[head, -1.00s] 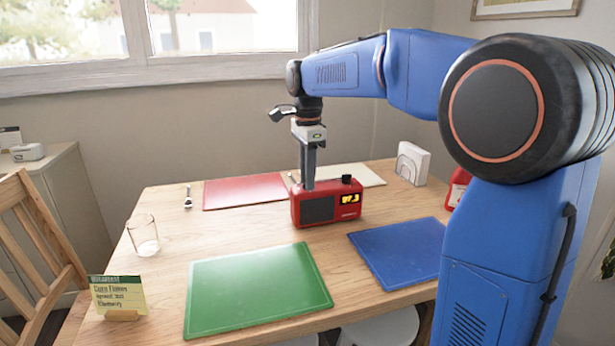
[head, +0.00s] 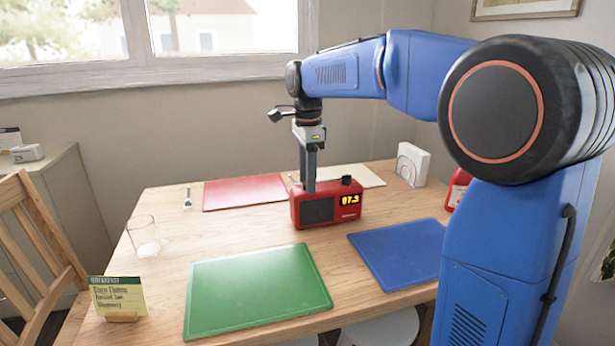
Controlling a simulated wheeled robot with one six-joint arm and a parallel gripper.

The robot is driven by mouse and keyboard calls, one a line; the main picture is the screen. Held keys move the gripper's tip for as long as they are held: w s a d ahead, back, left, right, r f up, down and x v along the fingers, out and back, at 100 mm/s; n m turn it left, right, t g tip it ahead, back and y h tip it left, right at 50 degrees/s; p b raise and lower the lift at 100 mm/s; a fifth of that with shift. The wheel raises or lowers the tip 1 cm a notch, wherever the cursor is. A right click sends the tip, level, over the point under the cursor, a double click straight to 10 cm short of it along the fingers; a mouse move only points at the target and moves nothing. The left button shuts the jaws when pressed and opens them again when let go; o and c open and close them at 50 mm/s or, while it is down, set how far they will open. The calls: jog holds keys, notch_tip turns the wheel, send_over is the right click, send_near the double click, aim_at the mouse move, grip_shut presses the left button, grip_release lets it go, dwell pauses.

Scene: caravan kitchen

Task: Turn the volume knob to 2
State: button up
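A red radio (head: 327,202) stands on the wooden table, with a dark speaker grille on its left front and a lit yellow display (head: 349,199) on its right front. A black knob (head: 346,180) sits on top at its right end. My gripper (head: 308,186) points straight down at the left part of the radio's top. Its fingers look close together, and their tips meet or pass behind the top edge. A knob under the fingers, if there is one, is hidden. I cannot read any volume marks.
Green (head: 257,290), blue (head: 400,252), red (head: 244,191) and cream (head: 345,176) mats lie around the radio. A glass (head: 143,235) and a small card (head: 119,298) stand at the left. A napkin holder (head: 412,164) and a red bottle (head: 457,188) are at the right.

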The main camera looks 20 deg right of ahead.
jog(key=shift+r, duration=0.1)
notch_tip(320, 180, up, 17)
dwell(0.6)
